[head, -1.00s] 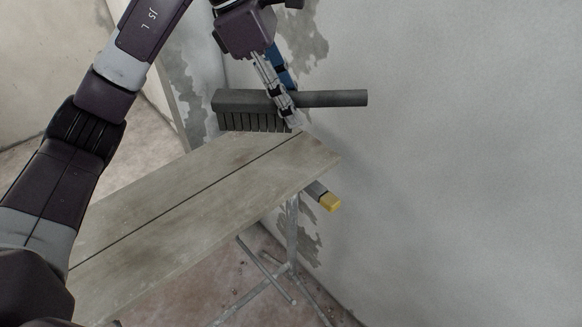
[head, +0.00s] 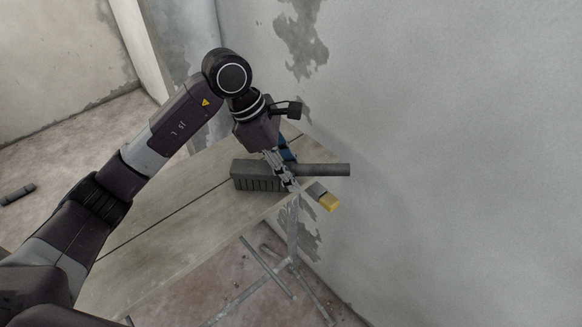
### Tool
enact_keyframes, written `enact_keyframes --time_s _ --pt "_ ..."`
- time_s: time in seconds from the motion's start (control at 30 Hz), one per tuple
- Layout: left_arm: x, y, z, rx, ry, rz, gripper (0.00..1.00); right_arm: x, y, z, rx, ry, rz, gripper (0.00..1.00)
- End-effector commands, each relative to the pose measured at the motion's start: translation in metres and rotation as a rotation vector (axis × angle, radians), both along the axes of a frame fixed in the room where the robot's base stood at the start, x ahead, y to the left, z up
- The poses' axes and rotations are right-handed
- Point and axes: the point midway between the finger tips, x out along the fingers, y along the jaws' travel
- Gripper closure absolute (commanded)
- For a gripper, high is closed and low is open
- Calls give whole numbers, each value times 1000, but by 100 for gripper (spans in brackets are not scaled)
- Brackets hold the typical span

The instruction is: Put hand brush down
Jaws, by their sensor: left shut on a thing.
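A dark grey hand brush (head: 255,176) shows in the head view at the far right end of a wooden plank table (head: 160,245). Its bristles point down towards the boards, and its handle sticks out to the right past the table's end. My left gripper (head: 288,180) is shut on the brush near where the head meets the handle. The brush is low over the tabletop; I cannot tell whether the bristles touch it. My right gripper is not in view.
A yellow-tipped grey bar (head: 327,198) juts out under the table's right end. Metal trestle legs (head: 293,235) stand below. A plastered wall (head: 450,160) is close on the right. A dark cylindrical object (head: 18,195) lies on the floor at far left. Most of the tabletop looks bare.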

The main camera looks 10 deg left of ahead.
Motion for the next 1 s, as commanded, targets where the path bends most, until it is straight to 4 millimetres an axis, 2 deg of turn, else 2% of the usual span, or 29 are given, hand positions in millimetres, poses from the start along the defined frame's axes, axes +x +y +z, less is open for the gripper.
enact_keyframes --time_s 0.3,0.33,0.47,0.77,0.87,1.0 --pt "0 0 -4 -1 -1 -1 97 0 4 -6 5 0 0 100" --pt "0 0 -3 0 -1 0 67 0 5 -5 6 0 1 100" --pt "0 0 -2 0 0 0 52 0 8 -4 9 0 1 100" --pt "0 0 -1 0 0 0 51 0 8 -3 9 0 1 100" --pt "0 0 4 -1 0 0 51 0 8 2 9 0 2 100" --pt "1 11 22 1 -6 1 51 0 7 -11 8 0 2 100"
